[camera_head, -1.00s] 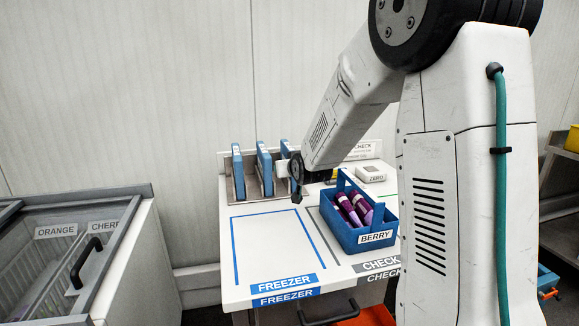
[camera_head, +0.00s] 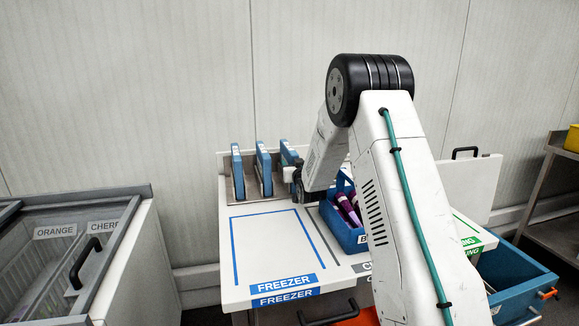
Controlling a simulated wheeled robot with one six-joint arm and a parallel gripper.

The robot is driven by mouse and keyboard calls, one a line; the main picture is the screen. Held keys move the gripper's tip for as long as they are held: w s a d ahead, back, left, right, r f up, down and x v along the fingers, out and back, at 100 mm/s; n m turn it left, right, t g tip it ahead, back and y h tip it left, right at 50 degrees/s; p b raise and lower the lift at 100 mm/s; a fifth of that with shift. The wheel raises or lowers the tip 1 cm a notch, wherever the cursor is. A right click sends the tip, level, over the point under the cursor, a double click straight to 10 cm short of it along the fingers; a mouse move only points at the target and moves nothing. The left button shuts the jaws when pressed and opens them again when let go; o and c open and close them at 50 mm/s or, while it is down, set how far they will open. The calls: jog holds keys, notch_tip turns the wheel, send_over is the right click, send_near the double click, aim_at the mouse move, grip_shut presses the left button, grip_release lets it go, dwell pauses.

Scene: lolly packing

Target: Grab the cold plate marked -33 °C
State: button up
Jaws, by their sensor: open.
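Three blue cold plates stand upright in a rack (camera_head: 250,194) at the back of the white table: a left one (camera_head: 237,165), a middle one (camera_head: 263,163) and a right one (camera_head: 288,152). Their temperature marks are too small to read here, so I cannot tell which is -33 °C. My gripper (camera_head: 290,174) is at the right plate, in front of its lower part. It is open. The fingers are small and partly hidden by my wrist, so I cannot tell whether they touch or straddle that plate.
A blue crate (camera_head: 350,238) with purple lollies stands right of the empty blue-outlined FREEZER area (camera_head: 275,245), partly behind my arm. A freezer chest (camera_head: 140,255) is at left. A blue bin (camera_head: 515,280) and a shelf (camera_head: 550,190) are at right.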

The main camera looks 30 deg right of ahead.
jog(key=shift+x, duration=0.8)
grip_shut()
jog(key=shift+r, duration=0.15)
